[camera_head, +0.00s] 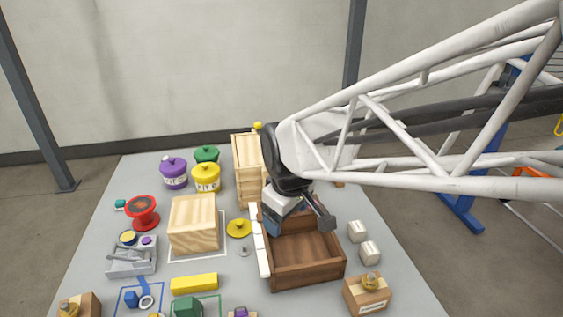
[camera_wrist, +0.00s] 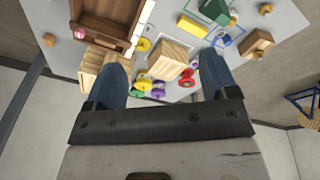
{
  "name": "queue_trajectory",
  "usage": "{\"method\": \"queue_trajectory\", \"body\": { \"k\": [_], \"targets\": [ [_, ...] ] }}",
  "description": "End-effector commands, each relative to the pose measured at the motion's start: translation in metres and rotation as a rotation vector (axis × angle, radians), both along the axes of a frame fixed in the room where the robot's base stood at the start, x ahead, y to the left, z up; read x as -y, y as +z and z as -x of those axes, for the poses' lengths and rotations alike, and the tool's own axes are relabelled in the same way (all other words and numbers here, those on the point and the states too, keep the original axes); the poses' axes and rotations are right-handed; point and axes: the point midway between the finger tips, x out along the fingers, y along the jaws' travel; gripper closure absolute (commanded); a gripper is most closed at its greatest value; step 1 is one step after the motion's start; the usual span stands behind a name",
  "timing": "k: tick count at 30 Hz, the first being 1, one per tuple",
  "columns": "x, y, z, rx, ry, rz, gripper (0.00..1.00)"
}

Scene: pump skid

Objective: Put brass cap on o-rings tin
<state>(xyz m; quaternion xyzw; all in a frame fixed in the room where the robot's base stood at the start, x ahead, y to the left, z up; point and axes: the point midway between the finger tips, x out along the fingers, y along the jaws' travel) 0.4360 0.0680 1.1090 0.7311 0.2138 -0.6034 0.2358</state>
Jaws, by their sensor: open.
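A flat yellow-gold disc with a small knob (camera_head: 238,228), which looks like the brass cap, lies on the grey table left of the brown wooden tray. It also shows in the wrist view (camera_wrist: 143,45). Which item is the o-rings tin I cannot tell, as no label reads clearly. Lidded purple (camera_head: 174,172), green (camera_head: 206,155) and yellow (camera_head: 206,178) tins stand at the back left. A red round item with a dark top (camera_head: 142,211) stands in front of them. My gripper (camera_wrist: 163,70) is open and empty, high above the table; in the head view it is near the tray.
A brown open tray (camera_head: 318,279) is at centre right. A pale wooden block (camera_head: 193,226) and a tall wooden crate (camera_head: 245,160) stand near the disc. A grey caddy (camera_head: 130,265) and a yellow bar (camera_head: 194,283) lie left.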

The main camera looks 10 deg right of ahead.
Motion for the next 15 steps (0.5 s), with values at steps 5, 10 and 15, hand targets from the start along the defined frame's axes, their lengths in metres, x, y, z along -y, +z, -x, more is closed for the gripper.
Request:
{"method": "queue_trajectory", "body": {
  "k": [5, 10, 15],
  "targets": [
    [0.03, 0.016, 0.04, 0.015, -0.217, -0.031, 0.21],
    [0.052, 0.025, 0.076, 0.028, -0.419, -0.062, 0.21],
    [0.065, 0.029, 0.104, 0.038, -0.571, -0.086, 0.21]
  ]
}}
